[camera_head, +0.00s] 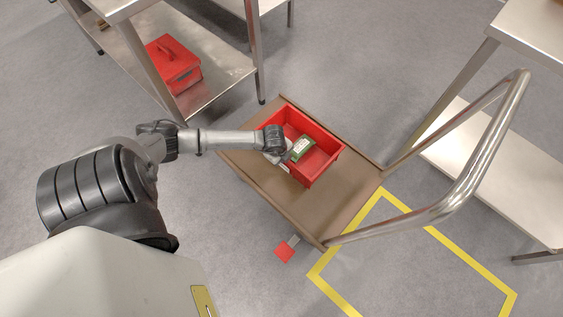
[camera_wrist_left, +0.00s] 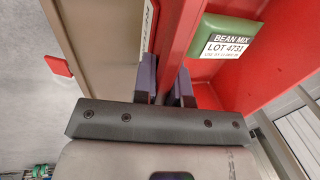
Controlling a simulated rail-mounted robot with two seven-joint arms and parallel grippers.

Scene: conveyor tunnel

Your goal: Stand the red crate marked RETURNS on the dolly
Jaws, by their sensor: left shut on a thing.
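A red open crate (camera_head: 326,167) is over the brown deck of the dolly (camera_head: 335,205), toward its far side. It looks level and seems to rest on the deck, though its underside is hidden. A green pack (camera_head: 302,148) lies inside; the left wrist view reads BEAN MIX LOT 4731 on its label (camera_wrist_left: 228,46). My left gripper (camera_head: 284,154) is shut on the crate's near wall. In the left wrist view its fingers (camera_wrist_left: 166,88) stand on both sides of the red wall (camera_wrist_left: 181,35). My right gripper is not in view.
The dolly's steel push handle (camera_head: 470,185) rises at its right. Another red box, with a lid and handle (camera_head: 174,64), sits on a lower shelf at upper left. A steel table (camera_head: 500,150) stands at right. A yellow floor outline (camera_head: 440,242) lies in front.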

